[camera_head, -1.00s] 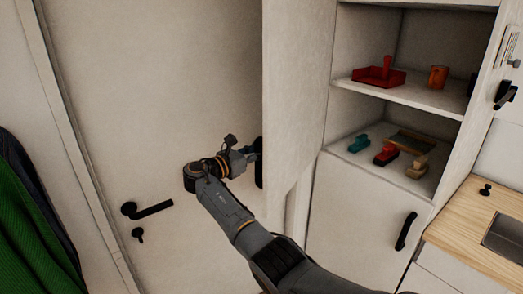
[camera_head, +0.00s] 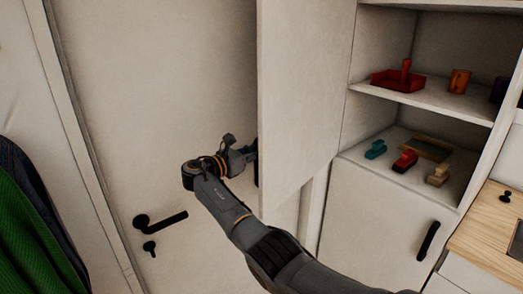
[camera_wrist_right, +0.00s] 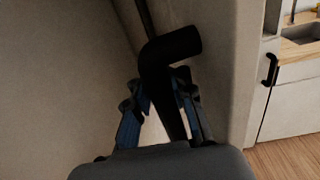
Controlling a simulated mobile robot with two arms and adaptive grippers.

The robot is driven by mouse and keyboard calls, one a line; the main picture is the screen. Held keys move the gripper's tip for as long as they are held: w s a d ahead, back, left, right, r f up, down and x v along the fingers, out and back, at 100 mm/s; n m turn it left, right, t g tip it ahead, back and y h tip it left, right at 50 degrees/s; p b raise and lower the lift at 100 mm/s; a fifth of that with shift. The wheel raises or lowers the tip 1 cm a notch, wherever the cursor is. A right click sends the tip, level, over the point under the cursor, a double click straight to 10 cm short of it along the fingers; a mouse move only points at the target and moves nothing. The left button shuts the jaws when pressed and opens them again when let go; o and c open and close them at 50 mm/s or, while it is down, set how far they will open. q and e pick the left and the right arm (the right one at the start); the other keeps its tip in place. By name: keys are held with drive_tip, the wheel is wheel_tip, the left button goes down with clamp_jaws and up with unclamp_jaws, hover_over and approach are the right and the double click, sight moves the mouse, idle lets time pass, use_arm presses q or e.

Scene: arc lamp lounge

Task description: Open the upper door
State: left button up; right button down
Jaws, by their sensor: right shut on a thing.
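The upper door (camera_head: 305,100) is a tall pale panel standing swung open to the left of the cabinet, with the shelves behind it exposed. My right gripper (camera_head: 248,157) is at the door's left edge, partly hidden behind it. In the right wrist view its blue-sided fingers (camera_wrist_right: 162,90) are closed around the black handle (camera_wrist_right: 172,48), whose bent upper end sticks out above them. In the head view only a dark sliver of the handle (camera_head: 256,175) shows. My left gripper is in neither view.
Shelves hold a red tray (camera_head: 398,82), an orange cup (camera_head: 459,81) and several small toys. A closed lower door with a black handle (camera_head: 428,240) is below. A room door with a black lever (camera_head: 160,219) stands behind my arm. Green clothing (camera_head: 35,225) hangs left.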

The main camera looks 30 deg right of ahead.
drive_tip(key=c, duration=1.6)
unclamp_jaws()
drive_tip(key=shift+w+a+f, duration=0.1)
drive_tip(key=shift+a+f, duration=0.05)
drive_tip(key=shift+a, duration=0.15)
drive_tip(key=shift+o, duration=0.8)
drive_tip(key=shift+a, duration=0.25)
drive_tip(key=shift+w+a+r, duration=0.1)
drive_tip(key=shift+a+r, duration=0.1)
drive_tip(key=shift+a, duration=0.05)
drive_tip(key=shift+r, duration=0.1)
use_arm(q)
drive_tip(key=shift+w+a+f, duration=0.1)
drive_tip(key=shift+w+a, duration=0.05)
use_arm(e)
drive_tip(key=s+a, duration=0.1)
drive_tip(key=a, duration=1.1)
drive_tip(key=shift+s+a, duration=0.15)
drive_tip(key=shift+s, duration=0.15)
